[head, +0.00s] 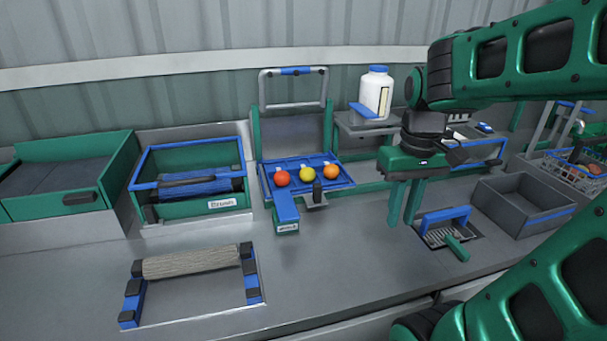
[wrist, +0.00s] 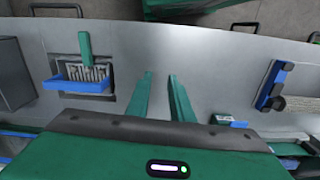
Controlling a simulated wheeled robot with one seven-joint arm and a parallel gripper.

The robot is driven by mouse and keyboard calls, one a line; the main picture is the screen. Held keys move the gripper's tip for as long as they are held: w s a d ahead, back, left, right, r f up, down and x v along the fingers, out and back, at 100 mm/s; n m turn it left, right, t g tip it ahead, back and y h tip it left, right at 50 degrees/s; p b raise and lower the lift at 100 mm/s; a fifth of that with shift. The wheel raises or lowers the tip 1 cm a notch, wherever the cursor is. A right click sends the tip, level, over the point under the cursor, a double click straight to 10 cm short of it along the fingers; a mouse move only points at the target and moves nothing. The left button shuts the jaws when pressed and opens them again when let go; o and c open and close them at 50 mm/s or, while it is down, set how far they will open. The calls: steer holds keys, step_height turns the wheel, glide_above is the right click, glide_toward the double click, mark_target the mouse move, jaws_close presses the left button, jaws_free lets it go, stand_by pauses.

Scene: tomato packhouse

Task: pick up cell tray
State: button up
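The cell tray appears to be the blue tray (head: 345,181) in the middle of the bench in the head view. A red ball (head: 282,178), a yellow ball (head: 307,174) and an orange ball (head: 331,171), tomato-like, sit in it. A small dark upright post (head: 318,190) stands at its front edge. My gripper (head: 403,222) is to the right of the tray, pointing down above the bench. Its two green fingers are apart, with nothing between them in the wrist view (wrist: 160,85). In the wrist view I cannot make out the tray clearly.
A grey open box (head: 525,203) stands further right. A white jar (head: 375,92) stands on a shelf behind. A roller on a stand (head: 190,262) is front left. The bench front centre is clear.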

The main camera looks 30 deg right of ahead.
steer(key=w+d+r+n, duration=0.15)
steer(key=w+n, duration=0.25)
steer(key=w, duration=0.5)
steer(key=w+r+n, duration=0.3)
steer(key=w+n, duration=0.1)
steer(key=w, duration=0.4)
steer(key=n, duration=1.1)
glide_above(312, 165)
steer(key=shift+f, duration=5.55)
steer(key=shift+c, duration=0.6)
jaws_close()
